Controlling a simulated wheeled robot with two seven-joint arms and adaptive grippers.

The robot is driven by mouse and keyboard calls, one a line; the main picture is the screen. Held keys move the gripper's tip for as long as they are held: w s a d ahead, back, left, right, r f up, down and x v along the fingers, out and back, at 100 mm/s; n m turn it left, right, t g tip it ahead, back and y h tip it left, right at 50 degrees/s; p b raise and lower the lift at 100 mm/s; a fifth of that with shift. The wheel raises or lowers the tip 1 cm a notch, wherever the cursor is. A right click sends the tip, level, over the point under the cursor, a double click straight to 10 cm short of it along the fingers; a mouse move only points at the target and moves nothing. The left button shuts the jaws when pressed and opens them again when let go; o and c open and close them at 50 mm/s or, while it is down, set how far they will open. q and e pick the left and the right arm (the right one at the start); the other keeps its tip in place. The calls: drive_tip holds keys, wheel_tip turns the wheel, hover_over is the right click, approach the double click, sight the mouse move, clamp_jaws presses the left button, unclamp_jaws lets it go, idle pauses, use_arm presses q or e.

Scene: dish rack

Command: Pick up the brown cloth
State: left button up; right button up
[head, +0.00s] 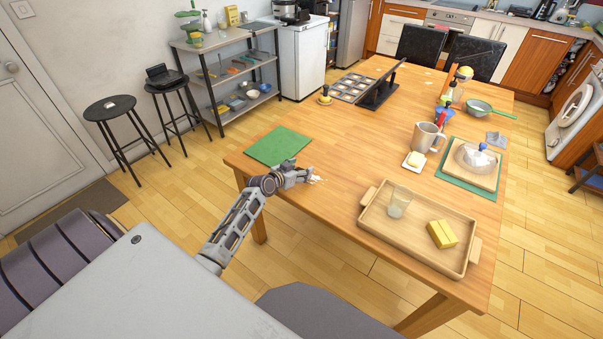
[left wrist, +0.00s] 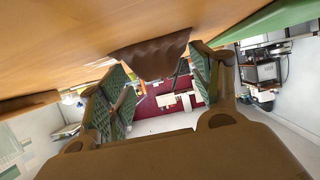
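The brown cloth (left wrist: 150,56) shows in the left wrist view as a dark, wrinkled piece against the wooden table surface, at the top centre. In the head view I cannot make it out; my left gripper may hide it. My left gripper (head: 308,177) is low at the near edge of the table, just right of the green mat. In the left wrist view its two fingers (left wrist: 162,88) stand wide apart, with the cloth in the gap between their tips or just beyond. I cannot tell whether they touch it. My right gripper is not in view.
The green mat (head: 270,151) lies beside my left gripper. A wooden tray (head: 400,246) with a glass (head: 399,202) and a yellow block (head: 442,234) is to the right. A pitcher (head: 425,136) and a board (head: 486,178) stand farther back. The table middle (head: 345,140) is clear.

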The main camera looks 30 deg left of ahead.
use_arm(q)
drive_tip(key=c, duration=0.6)
drive_tip(key=shift+r+p, duration=0.55)
drive_tip(key=shift+r, duration=4.45)
